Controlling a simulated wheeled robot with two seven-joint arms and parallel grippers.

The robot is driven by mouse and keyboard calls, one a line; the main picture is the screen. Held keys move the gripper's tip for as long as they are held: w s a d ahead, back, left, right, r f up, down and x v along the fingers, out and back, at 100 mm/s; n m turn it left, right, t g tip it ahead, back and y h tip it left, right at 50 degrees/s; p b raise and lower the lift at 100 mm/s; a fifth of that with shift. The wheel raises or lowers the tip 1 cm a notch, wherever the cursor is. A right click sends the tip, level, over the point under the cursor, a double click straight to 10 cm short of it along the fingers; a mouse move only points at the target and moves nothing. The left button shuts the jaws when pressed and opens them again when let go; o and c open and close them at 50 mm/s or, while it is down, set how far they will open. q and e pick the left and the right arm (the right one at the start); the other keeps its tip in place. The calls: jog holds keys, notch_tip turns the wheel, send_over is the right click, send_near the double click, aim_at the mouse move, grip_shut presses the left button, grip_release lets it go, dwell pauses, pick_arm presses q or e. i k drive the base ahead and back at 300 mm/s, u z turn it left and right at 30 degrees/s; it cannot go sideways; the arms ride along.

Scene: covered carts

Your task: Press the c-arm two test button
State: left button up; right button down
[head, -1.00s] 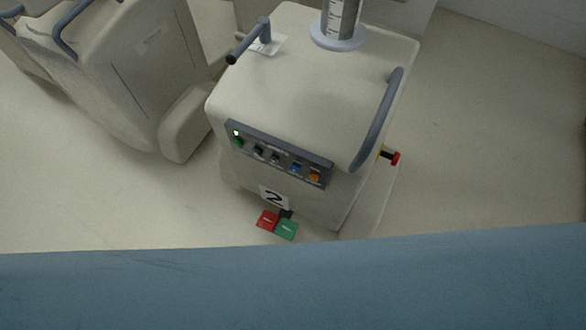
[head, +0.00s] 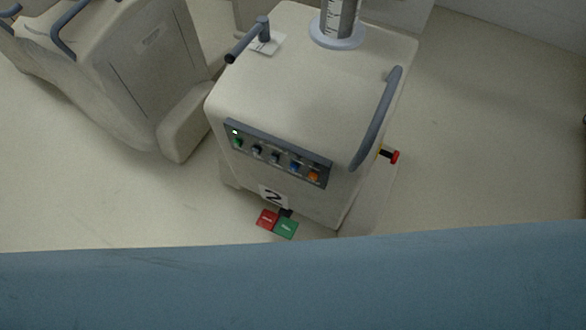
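The C-arm base marked 2 (head: 300,90) stands in the middle of the head view, a cream cart with rounded edges. Its dark control panel (head: 278,153) is on the front face, with a lit green-white lamp (head: 236,132) at the left end. Along the panel sit a green button (head: 238,143), dark buttons (head: 257,150), a blue button (head: 295,167) and an orange button (head: 313,176). The button labels are too small to read. The number 2 label (head: 273,196) is below the panel. Neither of my grippers shows.
A blue surface (head: 290,285) spans the bottom foreground. Red (head: 267,219) and green (head: 286,228) pedals lie on the floor below the label. A red knob (head: 394,157) sticks out at the cart's right. Another cream unit (head: 120,75) stands left. Floor at right is clear.

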aim_at(294, 167)
jog(key=z, duration=1.3)
jog(key=k, duration=0.65)
jog(key=u, duration=1.45)
